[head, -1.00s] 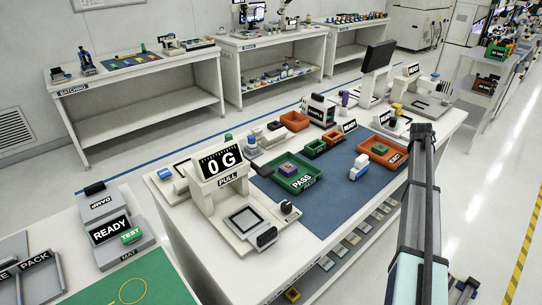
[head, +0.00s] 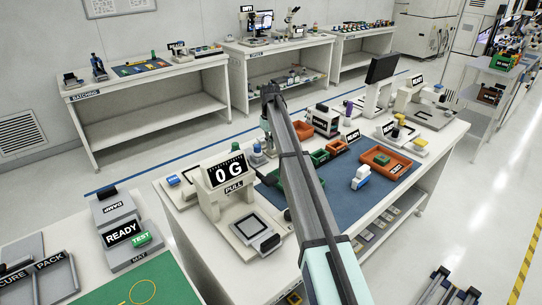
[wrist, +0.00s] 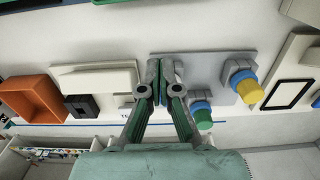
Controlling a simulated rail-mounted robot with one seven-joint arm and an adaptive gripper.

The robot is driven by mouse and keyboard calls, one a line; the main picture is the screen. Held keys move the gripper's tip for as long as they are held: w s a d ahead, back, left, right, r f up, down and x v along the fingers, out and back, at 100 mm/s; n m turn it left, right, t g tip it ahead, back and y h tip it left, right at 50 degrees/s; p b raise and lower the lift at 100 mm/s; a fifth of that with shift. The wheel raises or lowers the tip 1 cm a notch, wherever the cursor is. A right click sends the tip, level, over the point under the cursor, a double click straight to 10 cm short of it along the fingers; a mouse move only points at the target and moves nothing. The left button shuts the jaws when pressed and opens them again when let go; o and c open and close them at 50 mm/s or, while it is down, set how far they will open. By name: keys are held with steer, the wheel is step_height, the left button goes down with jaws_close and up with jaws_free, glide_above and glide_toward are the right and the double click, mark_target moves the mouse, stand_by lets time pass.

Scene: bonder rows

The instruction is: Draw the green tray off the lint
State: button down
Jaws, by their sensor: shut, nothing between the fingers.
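The green tray (head: 272,179) lies on the blue mat (head: 345,190) of the middle bench, and my arm covers most of it in the head view. No lint can be made out. My gripper (wrist: 163,73) is shut and empty in the wrist view, over a grey plate behind the mat. It is apart from the tray. In the head view it is small and partly hidden behind my arm.
A green-capped post (wrist: 203,115) and a yellow-capped post (wrist: 246,90) stand close right of the fingers. An orange bin (wrist: 32,98) lies to the left. In the head view, the pull tester (head: 230,190) stands left of my arm and an orange tray (head: 388,161) to the right.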

step_height(320, 180, down, 8)
steer(key=p, duration=0.2)
steer(key=shift+d+f+p, duration=0.1)
steer(key=shift+f+p, duration=0.15)
steer(key=shift+p, duration=0.05)
steer(key=s, duration=0.1)
steer(key=s+d+p, duration=0.1)
steer(key=shift+s+d+f, duration=0.3)
steer(key=shift+f, duration=0.05)
steer(key=shift+s+d+f+p, duration=0.15)
steer(key=shift+s+d+p, duration=0.15)
steer(key=shift+s+p, duration=0.1)
steer(key=shift+s+d, duration=0.2)
steer(key=shift+s, duration=0.15)
steer(key=s+d, duration=0.3)
steer(key=s, duration=0.2)
steer(key=s+d+b, duration=0.1)
steer(key=s+d, duration=0.2)
steer(key=s, duration=0.1)
steer(key=s+d+b, duration=0.1)
steer(key=s+d, duration=0.2)
steer(key=s, duration=0.2)
steer(key=shift+s+d, duration=0.3)
steer(key=shift+s, duration=0.05)
steer(key=shift+w, duration=0.1)
